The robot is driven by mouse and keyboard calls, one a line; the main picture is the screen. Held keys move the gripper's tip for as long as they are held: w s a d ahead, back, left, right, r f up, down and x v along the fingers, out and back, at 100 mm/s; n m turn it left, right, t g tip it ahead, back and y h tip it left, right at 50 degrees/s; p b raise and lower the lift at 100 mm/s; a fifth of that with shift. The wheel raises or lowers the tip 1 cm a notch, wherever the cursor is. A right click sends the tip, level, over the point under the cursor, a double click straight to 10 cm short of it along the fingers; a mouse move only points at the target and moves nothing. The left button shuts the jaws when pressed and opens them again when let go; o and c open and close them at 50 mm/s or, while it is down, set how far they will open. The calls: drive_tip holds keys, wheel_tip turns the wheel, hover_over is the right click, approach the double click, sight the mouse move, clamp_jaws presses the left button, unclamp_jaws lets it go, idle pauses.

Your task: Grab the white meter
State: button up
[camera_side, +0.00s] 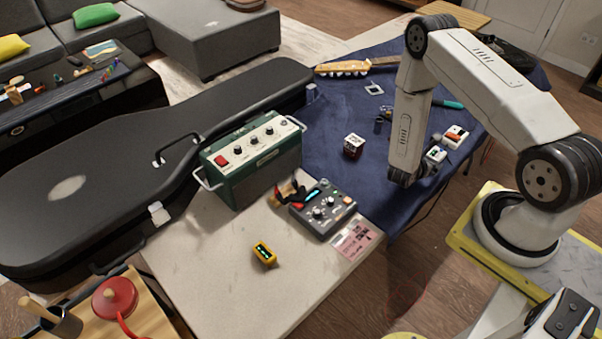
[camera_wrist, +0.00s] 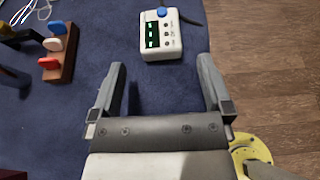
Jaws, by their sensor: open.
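The white meter (camera_wrist: 161,36) lies face up on the dark blue cloth at the top of the wrist view. It has a dark display with pale green marks, a blue knob and small dark buttons. My gripper (camera_wrist: 161,66) is open and empty, with its two fingers spread. The meter is just beyond the fingertips, roughly centred between them and not held.
A wooden holder (camera_wrist: 60,62) with red, white and blue pieces stands left of the meter. A green amplifier (camera_side: 252,160) and a grey pedal (camera_side: 322,208) stand left. The floor (camera_wrist: 265,75) opens to the right.

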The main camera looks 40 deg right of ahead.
sight(432, 158)
drive_tip(key=shift+x, duration=1.85)
clamp_jaws()
